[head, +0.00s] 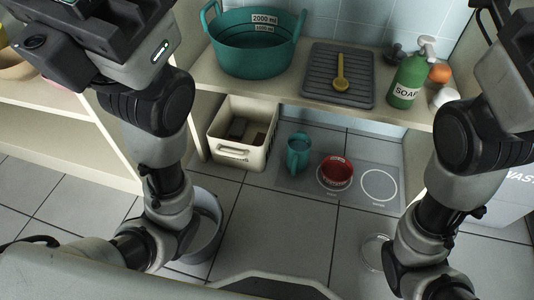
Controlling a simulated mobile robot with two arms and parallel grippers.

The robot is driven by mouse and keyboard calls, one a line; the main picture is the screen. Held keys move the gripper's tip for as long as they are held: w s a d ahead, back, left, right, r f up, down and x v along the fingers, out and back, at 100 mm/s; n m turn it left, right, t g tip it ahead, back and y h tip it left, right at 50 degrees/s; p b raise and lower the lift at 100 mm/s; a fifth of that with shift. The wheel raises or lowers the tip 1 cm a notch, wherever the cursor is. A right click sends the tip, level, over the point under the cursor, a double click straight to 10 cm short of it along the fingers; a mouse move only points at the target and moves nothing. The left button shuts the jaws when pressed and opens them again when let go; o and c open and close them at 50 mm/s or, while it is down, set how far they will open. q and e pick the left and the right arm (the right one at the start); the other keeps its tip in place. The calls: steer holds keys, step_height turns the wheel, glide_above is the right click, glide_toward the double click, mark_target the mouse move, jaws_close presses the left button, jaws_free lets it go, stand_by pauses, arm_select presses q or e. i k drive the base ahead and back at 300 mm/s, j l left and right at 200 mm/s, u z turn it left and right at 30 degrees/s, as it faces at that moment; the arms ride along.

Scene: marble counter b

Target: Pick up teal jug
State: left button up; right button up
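The teal jug (298,158) stands upright on a grey mat (308,184) on the tiled floor, under the counter, near the middle of the head view. Nothing covers it. My two arms rise at the left and right sides of the view, well apart from the jug. The fingertips of both grippers are out of view, so neither gripper is seen touching the jug.
A red bowl (336,172) sits right of the jug; an empty marked circle is beyond it. A cream crate (229,154) with dark items stands to the left. The counter above (284,96) holds a teal tub (252,52), grey drying mat (325,88) and green soap bottle (408,78).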

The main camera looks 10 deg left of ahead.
mark_target(299, 145)
steer(key=i+l+u, duration=0.1)
steer(key=l+u, duration=0.2)
steer(key=u, duration=0.2)
steer(key=l+u, duration=0.3)
steer(key=u, duration=0.15)
steer(key=l+u, duration=0.3)
steer(key=u, duration=0.2)
